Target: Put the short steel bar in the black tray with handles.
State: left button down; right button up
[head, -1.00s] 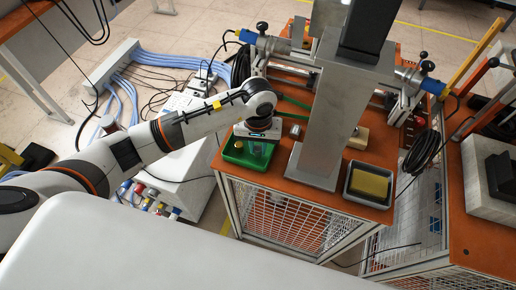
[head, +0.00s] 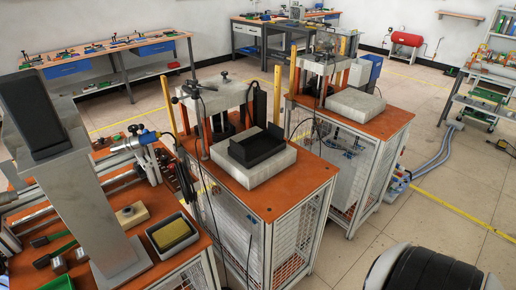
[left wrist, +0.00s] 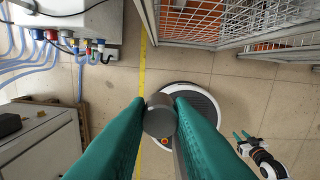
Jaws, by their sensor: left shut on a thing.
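The short steel bar (left wrist: 160,113) is a dark grey cylinder, seen end-on in the left wrist view. My left gripper (left wrist: 161,104) is shut on it, with a teal finger on each side, held above the floor. The left gripper is out of the head view. A black open tray (head: 257,149) sits on a pale block on the middle orange-topped bench; its handles are hard to make out. My right gripper (left wrist: 242,136) shows small at the lower right of the left wrist view, its teal fingers apart and nothing visible between them.
A grey tray with a yellow sponge (head: 172,233) and a steel column (head: 85,190) stand on the near-left bench. A press frame (head: 215,105) rises behind the black tray. Another bench (head: 355,112) stands to its right.

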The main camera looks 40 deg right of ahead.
aim_at(266, 146)
jog(key=l+z, duration=0.1)
jog(key=l, duration=0.5)
jog(key=i+l+z, duration=0.1)
jog(key=l, duration=1.1)
jog(key=i+z, duration=0.05)
